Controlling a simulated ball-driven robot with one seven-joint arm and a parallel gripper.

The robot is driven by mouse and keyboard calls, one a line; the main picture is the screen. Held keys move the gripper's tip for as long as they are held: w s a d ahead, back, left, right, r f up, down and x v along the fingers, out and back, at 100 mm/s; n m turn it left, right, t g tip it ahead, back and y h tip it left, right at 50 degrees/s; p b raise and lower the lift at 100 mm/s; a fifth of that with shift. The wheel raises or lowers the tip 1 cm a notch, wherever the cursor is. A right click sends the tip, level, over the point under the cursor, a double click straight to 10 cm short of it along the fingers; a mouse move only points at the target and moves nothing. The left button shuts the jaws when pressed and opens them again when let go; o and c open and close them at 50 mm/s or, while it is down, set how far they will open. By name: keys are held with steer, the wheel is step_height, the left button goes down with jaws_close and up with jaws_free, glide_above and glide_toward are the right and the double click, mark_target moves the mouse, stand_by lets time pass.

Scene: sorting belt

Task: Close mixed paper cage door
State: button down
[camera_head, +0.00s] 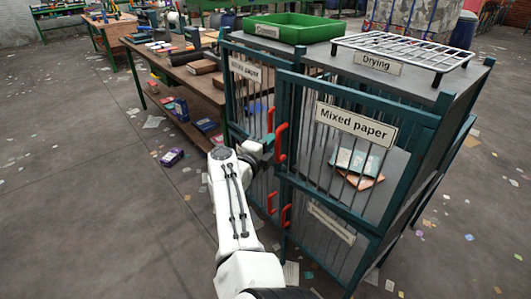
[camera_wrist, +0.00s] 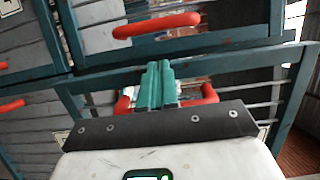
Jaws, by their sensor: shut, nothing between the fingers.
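The mixed paper cage door (camera_head: 354,123) is a teal-framed, barred door at the upper right of the cage front, with a white "Mixed paper" sign. My gripper (camera_head: 266,144) is shut and empty, just left of this handle. In the wrist view, my teal fingers (camera_wrist: 157,85) are together and cover the middle of a red handle (camera_wrist: 210,94). Whether they touch it is hidden.
A white paper door (camera_head: 245,70) with its own red handle (camera_head: 270,119) adjoins on the left. Lower doors have red handles (camera_head: 286,216). A green tray (camera_head: 290,28) and drying rack (camera_head: 405,50) sit on top. A cluttered workbench (camera_head: 180,72) stands behind left. Floor at left is mostly open.

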steer(key=b+x, duration=0.2)
steer(key=shift+w+d, duration=0.25)
steer(key=shift+d, duration=0.05)
stand_by(0.5)
